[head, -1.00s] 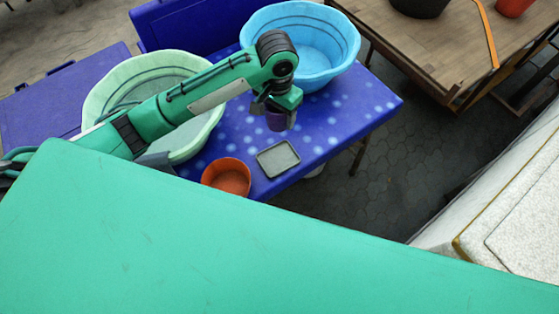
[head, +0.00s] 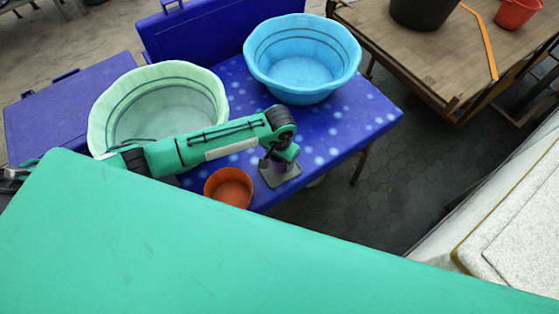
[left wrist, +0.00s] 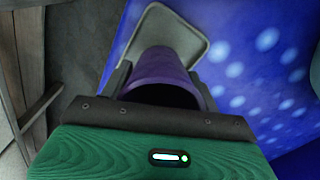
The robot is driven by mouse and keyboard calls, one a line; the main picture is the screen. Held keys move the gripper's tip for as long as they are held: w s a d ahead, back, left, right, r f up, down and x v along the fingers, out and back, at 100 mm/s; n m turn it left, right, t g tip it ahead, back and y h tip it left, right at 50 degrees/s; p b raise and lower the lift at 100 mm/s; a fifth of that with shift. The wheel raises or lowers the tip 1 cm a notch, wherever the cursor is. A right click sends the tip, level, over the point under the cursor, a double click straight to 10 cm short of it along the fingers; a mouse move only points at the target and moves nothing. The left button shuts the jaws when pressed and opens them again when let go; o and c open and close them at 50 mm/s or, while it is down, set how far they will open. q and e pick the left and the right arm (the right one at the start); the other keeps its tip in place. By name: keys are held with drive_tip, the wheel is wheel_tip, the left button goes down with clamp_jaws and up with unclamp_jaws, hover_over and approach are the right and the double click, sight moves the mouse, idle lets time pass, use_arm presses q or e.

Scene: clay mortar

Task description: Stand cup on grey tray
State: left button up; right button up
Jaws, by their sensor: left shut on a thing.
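The grey tray (head: 281,177) lies on the blue spotted table near its front edge, partly hidden under my left gripper (head: 276,163). In the left wrist view the purple cup (left wrist: 162,68) sits between the fingers of my left gripper (left wrist: 163,88), which is shut on it. The cup's dark open mouth faces the camera and its far end overlaps the tray (left wrist: 193,40). I cannot tell whether the cup's base touches the tray. In the head view the gripper hides most of the cup. My right gripper is not in view.
An orange bowl (head: 228,188) stands just left of the tray. A pale green basin (head: 158,75) and a light blue basin (head: 302,55) stand further back on the blue table (head: 340,135). A wooden table (head: 425,50) stands at the back right.

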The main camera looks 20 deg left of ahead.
use_arm(q)
wheel_tip(320, 180, down, 2)
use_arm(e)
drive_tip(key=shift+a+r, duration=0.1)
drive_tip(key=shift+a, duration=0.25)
use_arm(q)
drive_tip(key=shift+f, duration=0.15)
drive_tip(key=o, duration=1)
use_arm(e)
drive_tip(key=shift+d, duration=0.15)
